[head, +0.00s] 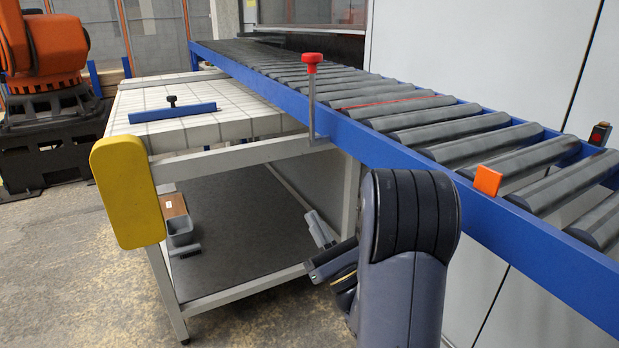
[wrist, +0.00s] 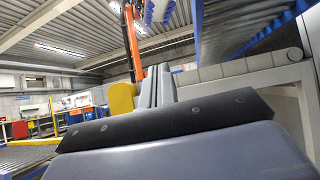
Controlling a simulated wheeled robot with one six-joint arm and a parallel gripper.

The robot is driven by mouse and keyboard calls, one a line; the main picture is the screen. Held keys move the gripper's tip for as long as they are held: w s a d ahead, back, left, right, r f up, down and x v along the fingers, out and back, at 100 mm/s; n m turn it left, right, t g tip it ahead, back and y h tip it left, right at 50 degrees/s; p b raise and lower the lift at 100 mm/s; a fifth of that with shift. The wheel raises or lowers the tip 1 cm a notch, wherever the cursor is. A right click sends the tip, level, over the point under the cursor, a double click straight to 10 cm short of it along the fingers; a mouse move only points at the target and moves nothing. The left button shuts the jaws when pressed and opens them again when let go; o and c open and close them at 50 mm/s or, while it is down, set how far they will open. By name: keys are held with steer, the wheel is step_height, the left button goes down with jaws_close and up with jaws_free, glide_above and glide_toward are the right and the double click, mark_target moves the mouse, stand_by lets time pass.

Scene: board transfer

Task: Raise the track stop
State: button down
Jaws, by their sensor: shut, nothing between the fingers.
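A red knob (head: 313,58) tops a thin grey rod (head: 311,100) at the near blue rail of the roller track (head: 380,138). The rod bends at its lower end, beside the rail. An orange tab (head: 487,180) stands on the same rail further right. I cannot tell for sure which of these is the track stop. My gripper (head: 314,219) is low, in front of the table frame, below and apart from the red knob and the rail. In the wrist view, its grey fingers (wrist: 158,76) are together and empty. Neither the knob nor the tab is clear there.
A white-topped table (head: 225,118) with a blue bar (head: 172,112) stands left of the track. A yellow pad (head: 127,193) covers its near corner. An orange robot (head: 50,45) stands at far left. Floor at lower left is clear.

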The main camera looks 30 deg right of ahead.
steer(key=s+d+m+t+h, duration=0.1)
steer(key=h, duration=0.1)
steer(key=s+d+m+h, duration=0.1)
steer(key=d, duration=0.1)
steer(key=shift+s+d+r+t+h, duration=0.1)
steer(key=shift+s+d+t+h, duration=0.05)
steer(key=shift+s+t+h, duration=0.25)
steer(key=shift+w+r, duration=0.1)
steer(key=shift+w, duration=0.05)
steer(key=s+r+p+x, duration=0.2)
steer(key=p+x, duration=0.2)
steer(key=x, duration=0.8)
steer(key=shift+w+r, duration=0.2)
steer(key=shift+w, duration=0.05)
